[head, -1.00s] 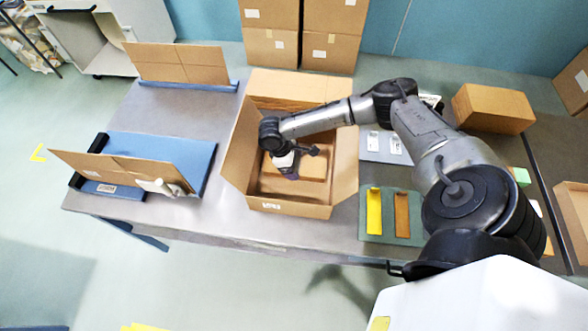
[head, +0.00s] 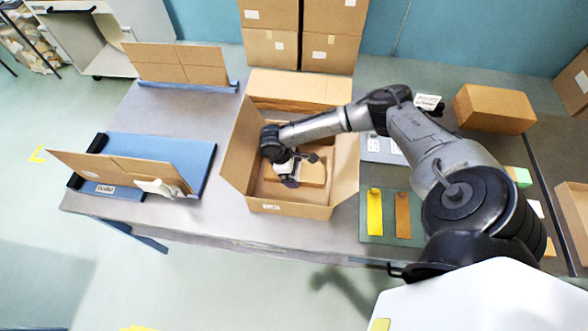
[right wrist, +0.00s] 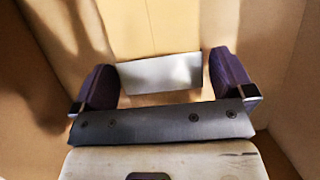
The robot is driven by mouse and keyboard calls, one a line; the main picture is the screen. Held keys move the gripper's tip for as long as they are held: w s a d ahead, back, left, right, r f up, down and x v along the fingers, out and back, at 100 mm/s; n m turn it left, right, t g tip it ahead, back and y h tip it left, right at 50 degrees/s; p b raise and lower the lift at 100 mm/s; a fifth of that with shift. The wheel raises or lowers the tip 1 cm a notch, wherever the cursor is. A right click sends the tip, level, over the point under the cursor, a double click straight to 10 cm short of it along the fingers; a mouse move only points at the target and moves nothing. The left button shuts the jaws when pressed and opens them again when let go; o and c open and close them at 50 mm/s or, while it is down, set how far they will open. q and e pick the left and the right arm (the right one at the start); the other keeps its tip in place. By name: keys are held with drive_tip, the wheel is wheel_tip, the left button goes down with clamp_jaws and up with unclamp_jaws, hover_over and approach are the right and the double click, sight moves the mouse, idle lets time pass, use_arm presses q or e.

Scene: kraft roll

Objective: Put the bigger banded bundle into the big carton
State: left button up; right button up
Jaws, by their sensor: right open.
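The big carton (head: 258,206) stands open on the middle of the table, its flaps spread. A tan block (head: 314,173), which looks like the bundle, lies inside on the carton floor, partly hidden by my right gripper. My right gripper (head: 301,169) is inside the carton, over the block, with its jaws open. In the right wrist view, its two dark fingers (right wrist: 163,80) stand apart on either side of a pale band (right wrist: 160,73). I cannot tell whether either finger touches it. My left gripper is not in view.
Cardboard panels stand in blue holders (head: 185,160) at the left. A green mat (head: 389,232) with a yellow and a brown strip lies right of the carton. A closed brown box (head: 494,108) is farther right. Carton walls surround my right gripper closely.

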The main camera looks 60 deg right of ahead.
drive_tip(key=shift+r, duration=0.1)
drive_tip(key=p+v, duration=0.2)
drive_tip(key=v, duration=1)
drive_tip(key=shift+r, duration=0.1)
idle(0.3)
